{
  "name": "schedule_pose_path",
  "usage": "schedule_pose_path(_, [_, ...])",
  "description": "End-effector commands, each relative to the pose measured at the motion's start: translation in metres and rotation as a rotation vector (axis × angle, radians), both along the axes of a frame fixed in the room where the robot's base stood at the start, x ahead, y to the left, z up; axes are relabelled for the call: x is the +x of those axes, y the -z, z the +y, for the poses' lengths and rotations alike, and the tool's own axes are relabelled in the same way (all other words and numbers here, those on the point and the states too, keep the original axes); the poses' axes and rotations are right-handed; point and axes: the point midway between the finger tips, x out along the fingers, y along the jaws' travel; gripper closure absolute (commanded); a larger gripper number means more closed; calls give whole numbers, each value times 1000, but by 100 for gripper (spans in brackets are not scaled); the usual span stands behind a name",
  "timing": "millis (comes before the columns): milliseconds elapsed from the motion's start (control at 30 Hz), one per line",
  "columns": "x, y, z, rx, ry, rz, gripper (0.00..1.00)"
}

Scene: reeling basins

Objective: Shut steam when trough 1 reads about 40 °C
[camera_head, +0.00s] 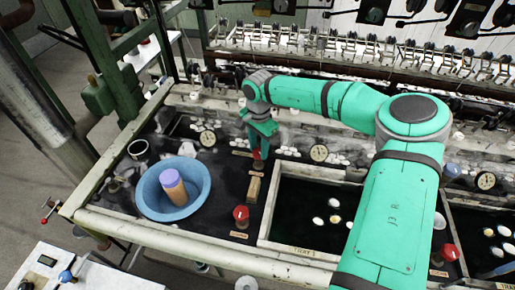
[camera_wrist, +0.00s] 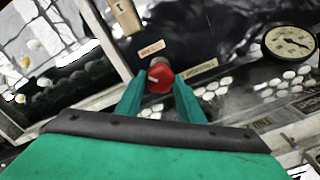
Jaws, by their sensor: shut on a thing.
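A red knob (camera_wrist: 160,76) with a pale mark on its face sits on the dark bench top, close to small tan labels that I cannot read. My green gripper (camera_wrist: 158,92) reaches down to it with a finger on each side and is shut on it. In the head view the same knob (camera_head: 257,155) is partly hidden by my gripper (camera_head: 259,148). A round white dial gauge (camera_head: 319,153) stands to the right at the back of a dark trough (camera_head: 268,222); the gauge (camera_wrist: 290,42) also shows in the wrist view. Its needle and numbers are too small to read surely.
Another red knob (camera_head: 241,214) stands nearer the front, beside a small wooden block (camera_head: 253,188). A blue basin (camera_head: 155,206) holding an orange and purple cylinder (camera_head: 174,188) is at left. More dials (camera_head: 207,138) and white cocoons line the back, below reeling machinery.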

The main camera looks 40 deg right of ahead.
Motion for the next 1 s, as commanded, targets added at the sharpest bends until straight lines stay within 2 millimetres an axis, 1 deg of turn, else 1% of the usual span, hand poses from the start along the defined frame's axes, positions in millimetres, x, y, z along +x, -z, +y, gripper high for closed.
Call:
schedule_pose_path(267, [2,0,2,3,102,-1,88])
schedule_pose_path(800, [1,1,2,1,527,1,88])
schedule_pose_path(1000, [1,0,2,2,642,-1,88])
